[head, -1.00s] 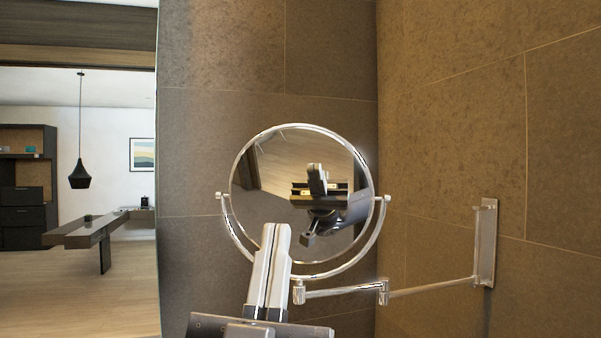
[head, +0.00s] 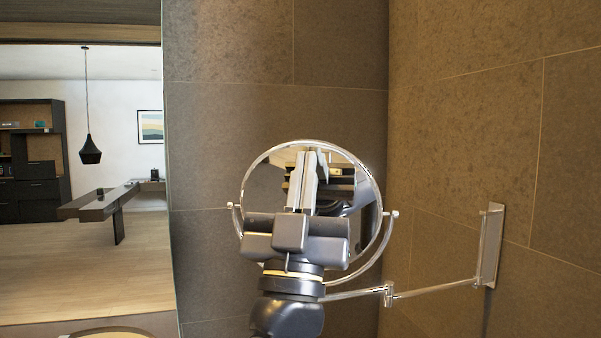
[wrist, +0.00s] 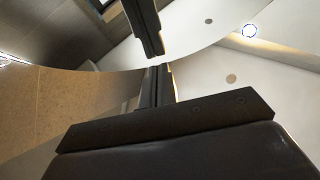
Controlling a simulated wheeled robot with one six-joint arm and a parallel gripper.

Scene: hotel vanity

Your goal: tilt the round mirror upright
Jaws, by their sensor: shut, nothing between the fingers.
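The round mirror (head: 266,190) sits in a chrome U-shaped yoke, with pivot knobs at its left and right. Its upper rim is visible; much of its lower face is hidden behind my arm. Its exact tilt is hard to judge. My gripper (head: 308,156) is shut and empty, pointing up in front of the mirror's upper middle. In the wrist view the fingers (wrist: 157,72) point at the mirror face (wrist: 195,25), close to its curved edge. Their reflection hangs just above the tips. I cannot tell whether they touch the glass.
A jointed chrome arm (head: 435,287) ties the yoke to a wall plate (head: 492,245) on the right tiled wall. A tiled wall stands behind the mirror. At left is an open room with a desk (head: 98,205) and a black hanging lamp (head: 90,150).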

